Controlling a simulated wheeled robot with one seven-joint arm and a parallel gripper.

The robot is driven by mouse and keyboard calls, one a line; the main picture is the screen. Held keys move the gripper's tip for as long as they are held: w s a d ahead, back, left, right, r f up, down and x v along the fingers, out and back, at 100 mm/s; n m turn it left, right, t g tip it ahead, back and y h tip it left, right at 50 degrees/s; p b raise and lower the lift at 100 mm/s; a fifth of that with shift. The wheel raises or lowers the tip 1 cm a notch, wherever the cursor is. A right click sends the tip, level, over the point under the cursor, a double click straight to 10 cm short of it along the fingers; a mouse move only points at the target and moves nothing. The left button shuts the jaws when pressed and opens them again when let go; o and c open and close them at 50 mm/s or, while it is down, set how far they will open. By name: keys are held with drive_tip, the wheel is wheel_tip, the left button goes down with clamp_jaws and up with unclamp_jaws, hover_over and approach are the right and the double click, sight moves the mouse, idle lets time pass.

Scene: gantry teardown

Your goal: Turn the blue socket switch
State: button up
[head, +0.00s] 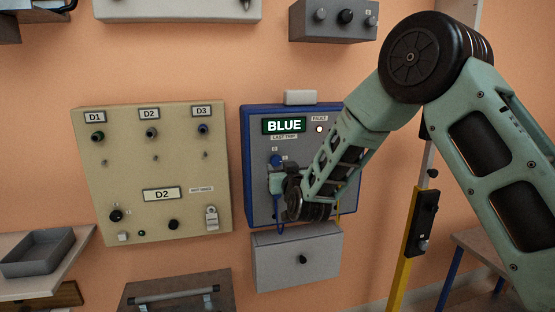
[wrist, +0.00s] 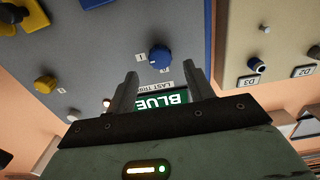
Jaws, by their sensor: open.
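The blue switch knob (head: 276,160) is on a grey panel with a blue frame (head: 244,150), under the lit display reading BLUE (head: 284,125). In the wrist view the blue knob (wrist: 160,57) shows whole, with a pale pointer line and a small label at its left. My gripper (head: 275,175) is in front of the panel just below the knob. In the wrist view my gripper (wrist: 160,73) is open and empty, and the knob appears just beyond and between its fingertips. I cannot tell the remaining distance. My arm hides the panel's lower right in the head view.
The fault lamp (head: 319,129) glows. In the wrist view a yellow knob (wrist: 45,83) is left of the blue one. A beige panel (head: 155,175) hangs at the left. A grey drawer box (head: 297,257) is below, and a grey tray (head: 38,252) sits at far left.

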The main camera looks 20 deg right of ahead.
sight(277, 162)
drive_tip(key=shift+w+p, duration=0.5)
drive_tip(key=shift+w, duration=2.25)
drive_tip(key=c, duration=1)
